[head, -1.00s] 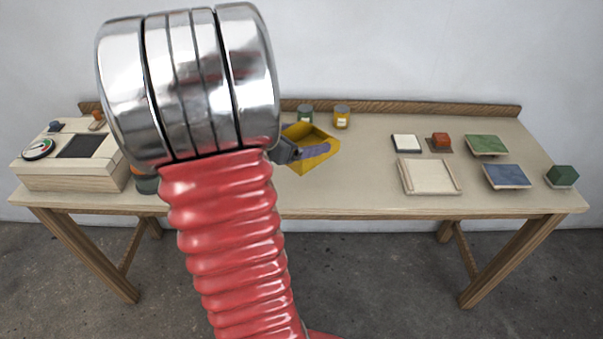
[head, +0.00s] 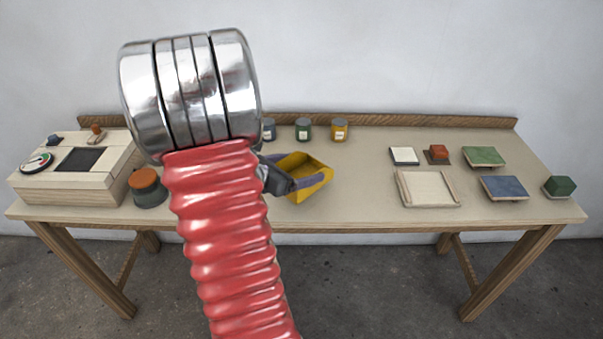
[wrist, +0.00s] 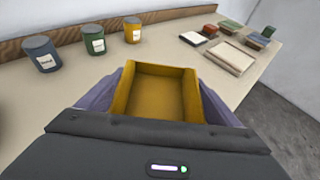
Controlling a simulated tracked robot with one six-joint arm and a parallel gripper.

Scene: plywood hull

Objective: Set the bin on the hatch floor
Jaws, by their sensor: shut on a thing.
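The yellow bin (head: 318,183) is over the middle of the bench in the head view, near its front edge. It fills the middle of the wrist view (wrist: 155,98), where its inside looks empty. My gripper (head: 285,183) is shut on the bin, with grey-purple fingers (wrist: 160,105) on both its sides. I cannot tell whether the bin touches the bench top. A dark square panel or opening (head: 83,160) lies in the top of the wooden box at the far left; I cannot tell if it is the hatch.
Blue, green (head: 303,129) and yellow (head: 339,130) cans stand at the back. An orange-topped dark jar (head: 148,188) stands left of my arm. A pale framed tray (head: 428,188), blocks and coloured tiles are at the right. The wooden box (head: 68,192) carries a gauge (head: 37,162).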

